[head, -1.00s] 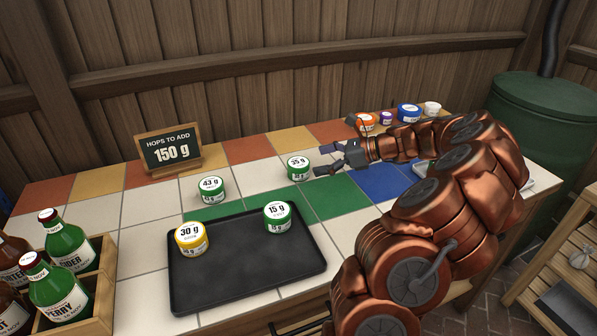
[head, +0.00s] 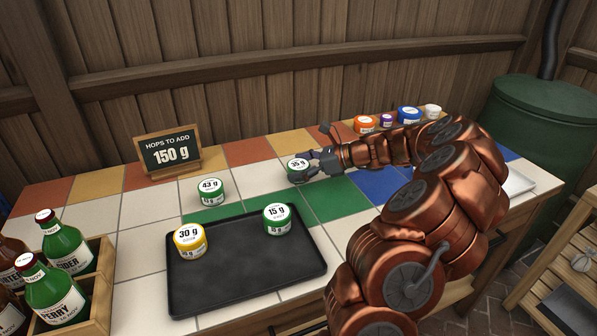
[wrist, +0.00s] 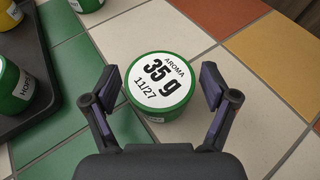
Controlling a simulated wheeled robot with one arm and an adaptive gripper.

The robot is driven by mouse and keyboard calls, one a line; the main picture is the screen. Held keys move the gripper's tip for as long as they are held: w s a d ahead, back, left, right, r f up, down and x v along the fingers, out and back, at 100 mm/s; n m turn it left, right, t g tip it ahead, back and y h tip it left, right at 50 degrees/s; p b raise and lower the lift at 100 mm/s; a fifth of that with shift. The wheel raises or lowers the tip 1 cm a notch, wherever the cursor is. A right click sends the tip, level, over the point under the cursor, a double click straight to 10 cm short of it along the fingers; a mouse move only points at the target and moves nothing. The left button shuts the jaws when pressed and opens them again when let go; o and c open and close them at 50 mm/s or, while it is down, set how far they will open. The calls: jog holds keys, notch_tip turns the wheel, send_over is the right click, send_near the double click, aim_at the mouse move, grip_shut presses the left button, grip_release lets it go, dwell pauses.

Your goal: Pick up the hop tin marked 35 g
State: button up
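The hop tin marked 35 g (head: 298,170) is green with a white lid and stands on the tiled counter. In the wrist view its lid (wrist: 160,82) reads AROMA, 35 g, 11/27. My gripper (head: 308,164) is at the tin from the right. In the wrist view my gripper (wrist: 162,88) is open, with one finger on each side of the tin. A small gap shows beside the right finger; the left finger is very close to the tin, and I cannot tell whether it touches.
A black tray (head: 240,285) holds a yellow 30 g tin (head: 190,243) and a green 15 g tin (head: 277,220). A green 43 g tin (head: 211,192) stands behind the tray. A sign (head: 169,150) reads 150 g. Several tins stand at the back right. A bottle crate (head: 98,290) is at left.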

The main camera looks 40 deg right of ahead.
jog(key=c, duration=1)
jog(key=shift+o, duration=0.2)
